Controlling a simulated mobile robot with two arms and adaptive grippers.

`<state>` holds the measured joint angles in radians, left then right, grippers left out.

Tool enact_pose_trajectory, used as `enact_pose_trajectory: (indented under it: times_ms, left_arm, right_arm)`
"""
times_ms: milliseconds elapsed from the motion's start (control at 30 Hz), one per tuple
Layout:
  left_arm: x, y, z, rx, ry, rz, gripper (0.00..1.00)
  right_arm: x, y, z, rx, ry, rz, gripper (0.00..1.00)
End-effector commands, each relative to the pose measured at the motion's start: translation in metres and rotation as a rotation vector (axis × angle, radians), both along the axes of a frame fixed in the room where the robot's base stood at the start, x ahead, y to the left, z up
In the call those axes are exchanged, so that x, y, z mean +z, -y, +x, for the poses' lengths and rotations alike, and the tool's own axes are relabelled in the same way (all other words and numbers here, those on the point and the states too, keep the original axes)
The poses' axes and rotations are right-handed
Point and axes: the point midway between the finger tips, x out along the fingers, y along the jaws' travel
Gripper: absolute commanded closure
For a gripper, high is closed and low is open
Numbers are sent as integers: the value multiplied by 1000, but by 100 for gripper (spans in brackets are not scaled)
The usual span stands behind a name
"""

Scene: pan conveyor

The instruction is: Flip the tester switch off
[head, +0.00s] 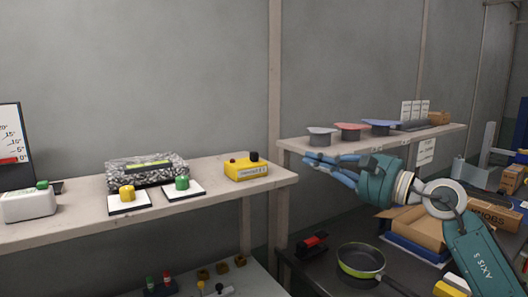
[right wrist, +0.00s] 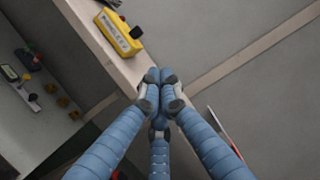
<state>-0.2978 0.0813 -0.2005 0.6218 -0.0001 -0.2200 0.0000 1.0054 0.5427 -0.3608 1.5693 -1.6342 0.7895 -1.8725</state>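A yellow box (head: 245,170) with a printed label, a black knob or switch on top and a small red part stands near the right end of the left shelf. It looks like the tester, but its label is too small to read. It also shows at the top of the right wrist view (right wrist: 119,34). My right gripper (head: 308,161) is in the air to the right of the box, apart from it. In the right wrist view its three blue fingers (right wrist: 160,82) meet at the tips and hold nothing, by the shelf's edge. My left gripper is out of view.
The left shelf (head: 225,191) also holds a yellow and a green knob on white plates, a speckled case (head: 146,172) and a white box (head: 28,205). A pan (head: 360,260) lies below. Air between gripper and box is clear.

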Motion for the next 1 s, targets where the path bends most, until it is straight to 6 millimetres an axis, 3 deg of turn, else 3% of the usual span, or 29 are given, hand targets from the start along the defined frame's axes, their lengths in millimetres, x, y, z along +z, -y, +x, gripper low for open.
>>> enact_pose_trajectory:
  times_ms: [167, 567, 767, 1000]
  left_arm:
    - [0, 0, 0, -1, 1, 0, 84]
    - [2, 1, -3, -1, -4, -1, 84]
    - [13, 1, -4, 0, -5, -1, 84]
    - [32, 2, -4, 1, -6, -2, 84]
  right_arm:
    - [2, 11, 6, -31, 53, -141, 100]
    - [3, 9, 8, -32, 55, -146, 100]
    - [6, -12, 24, -29, 54, -143, 100]
    - [6, -48, 57, -28, 53, -142, 100]
